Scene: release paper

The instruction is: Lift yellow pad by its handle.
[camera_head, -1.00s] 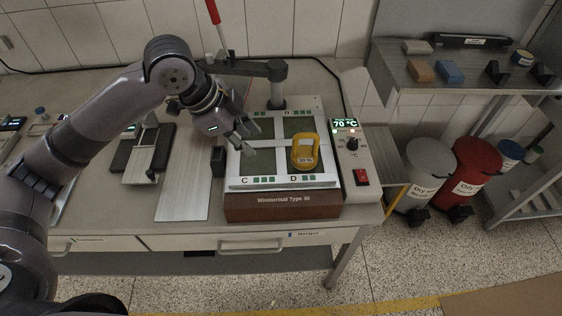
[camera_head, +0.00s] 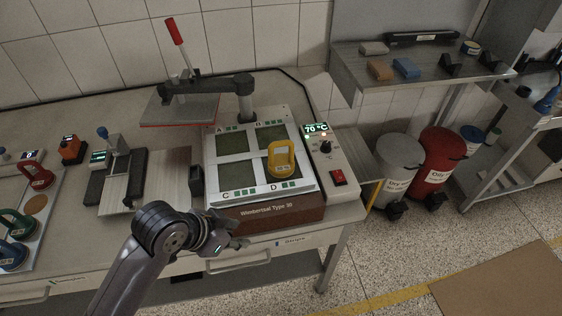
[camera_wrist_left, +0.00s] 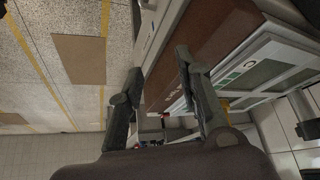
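The yellow pad (camera_head: 282,158), with a loop-like handle, sits on the right side of the white-framed hot plate (camera_head: 214,193), just above the D label. My left gripper (camera_head: 238,243) is in front of the machine, below and left of the pad and well apart from it. In the left wrist view its two fingers (camera_wrist_left: 160,62) are spread with nothing between them. A small yellow patch shows behind the right finger there, too little to identify. My right gripper is in neither view.
A press arm with a red handle (camera_head: 174,32) and a flat plate (camera_head: 180,110) stand behind the hot plate. The control box (camera_head: 327,160) reads 70 °C. Red and green handled pads (camera_head: 36,176) lie at far left. Bins (camera_head: 440,160) stand right.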

